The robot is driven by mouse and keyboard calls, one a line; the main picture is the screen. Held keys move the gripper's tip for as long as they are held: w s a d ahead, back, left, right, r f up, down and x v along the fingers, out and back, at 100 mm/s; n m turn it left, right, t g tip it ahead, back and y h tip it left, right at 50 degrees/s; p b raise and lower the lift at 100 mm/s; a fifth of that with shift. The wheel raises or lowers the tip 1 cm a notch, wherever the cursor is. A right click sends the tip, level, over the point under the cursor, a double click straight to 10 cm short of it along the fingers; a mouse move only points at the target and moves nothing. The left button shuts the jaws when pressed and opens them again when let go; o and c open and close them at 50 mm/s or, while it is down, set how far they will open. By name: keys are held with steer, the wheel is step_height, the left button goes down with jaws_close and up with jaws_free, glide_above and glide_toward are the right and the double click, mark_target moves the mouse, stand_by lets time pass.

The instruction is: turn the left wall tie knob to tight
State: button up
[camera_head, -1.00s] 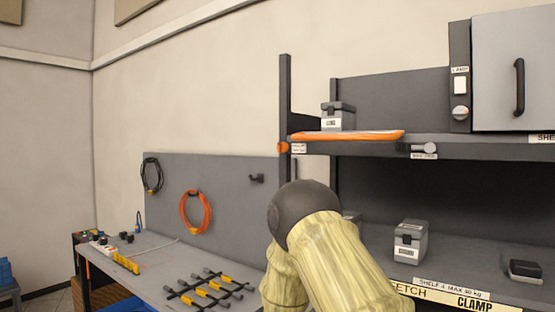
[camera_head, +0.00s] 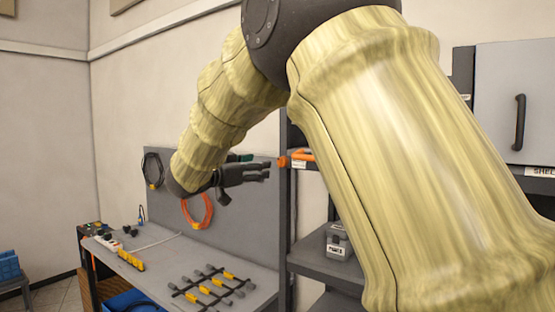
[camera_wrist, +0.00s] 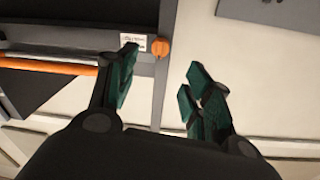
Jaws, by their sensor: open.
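The left wall tie knob (camera_head: 283,161) is a small orange knob at the left end of the upper shelf's front edge, beside a small white label (camera_head: 299,164). In the wrist view the knob (camera_wrist: 161,47) shows at the top, beyond the fingertips and between their lines, nearer the left finger. My gripper (camera_head: 248,172) is just left of the knob in the head view, its fingers pointing right. In the wrist view my gripper (camera_wrist: 160,72) has its green-padded fingers spread wide with nothing between them. The knob's marking is too small to read.
My arm hides much of the shelf. An orange bar (camera_wrist: 50,65) runs along the upper shelf. A grey box (camera_head: 338,242) stands on the lower shelf. The grey wall panel (camera_head: 165,165) holds cable coils. The bench (camera_head: 160,262) below carries tools and a power strip.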

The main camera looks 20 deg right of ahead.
mark_target(278, 162)
steer(key=p+x, duration=0.5)
steer(key=x, duration=0.5)
steer(key=shift+w+d, duration=0.25)
steer(key=shift+d, duration=0.05)
steer(key=shift+f, duration=0.1)
steer(key=c, duration=1)
